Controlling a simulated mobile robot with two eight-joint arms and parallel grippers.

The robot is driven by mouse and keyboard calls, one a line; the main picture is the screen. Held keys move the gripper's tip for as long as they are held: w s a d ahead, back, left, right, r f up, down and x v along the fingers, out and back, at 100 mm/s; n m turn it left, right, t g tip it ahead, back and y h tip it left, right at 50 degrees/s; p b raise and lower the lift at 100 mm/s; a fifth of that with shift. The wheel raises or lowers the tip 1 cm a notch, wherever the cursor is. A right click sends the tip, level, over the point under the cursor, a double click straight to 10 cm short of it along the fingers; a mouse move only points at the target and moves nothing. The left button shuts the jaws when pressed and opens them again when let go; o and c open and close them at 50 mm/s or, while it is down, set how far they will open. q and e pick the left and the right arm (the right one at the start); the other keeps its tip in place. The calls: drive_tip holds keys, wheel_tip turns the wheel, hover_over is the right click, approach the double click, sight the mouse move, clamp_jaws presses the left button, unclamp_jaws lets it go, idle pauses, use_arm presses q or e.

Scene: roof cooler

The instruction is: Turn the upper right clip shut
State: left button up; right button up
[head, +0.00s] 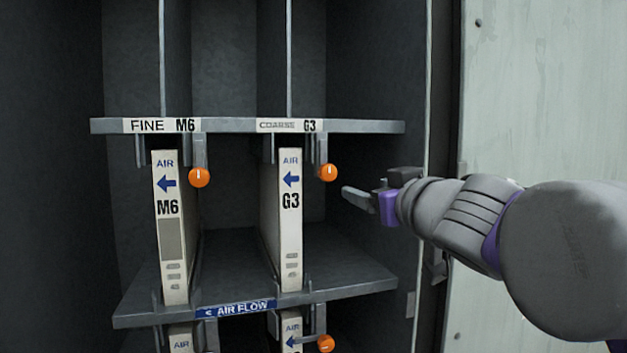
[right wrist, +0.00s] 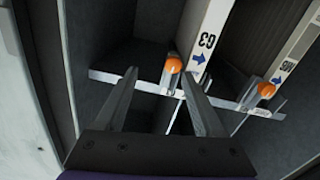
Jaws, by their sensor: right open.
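The upper right clip has an orange knob (head: 328,172) on a short grey arm that hangs down from the shelf edge. It sits just right of the white G3 filter (head: 290,222) and does not cross its front. My right gripper (head: 360,188) is open and empty, a little right of the knob and apart from it. In the right wrist view the same orange knob (right wrist: 173,63) shows in the gap between the fingertips of the right gripper (right wrist: 158,73), beyond them, nearer the right finger. My left gripper is out of view.
Another orange knob (head: 199,177) hangs beside the M6 filter (head: 171,225). A lower clip (head: 326,343) lies sideways across a lower filter. The labelled upper shelf edge (head: 365,126) runs above the clips. A pale panel (head: 545,90) stands at the right.

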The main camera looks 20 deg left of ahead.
sight(330, 174)
drive_tip(key=shift+n+g+y, duration=0.3)
drive_tip(key=shift+n+y, duration=0.2)
drive_tip(key=shift+y, duration=0.1)
drive_tip(key=w+a+p, duration=0.1)
drive_tip(key=w+a, duration=0.1)
drive_tip(key=w+a+r+p, duration=0.1)
drive_tip(key=w+a, duration=0.1)
drive_tip(key=a, duration=0.1)
drive_tip(key=w+a, duration=0.2)
drive_tip(key=shift+w+a+r+p, duration=0.25)
drive_tip(key=shift+w+a+p, duration=0.15)
drive_tip(key=shift+w+a+f, duration=0.1)
drive_tip(key=shift+w+a, duration=0.2)
drive_tip(key=shift+w, duration=0.1)
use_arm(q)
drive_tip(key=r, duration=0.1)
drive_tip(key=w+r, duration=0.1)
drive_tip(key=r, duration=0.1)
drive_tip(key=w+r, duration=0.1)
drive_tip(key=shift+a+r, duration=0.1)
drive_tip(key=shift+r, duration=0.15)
use_arm(e)
clamp_jaws()
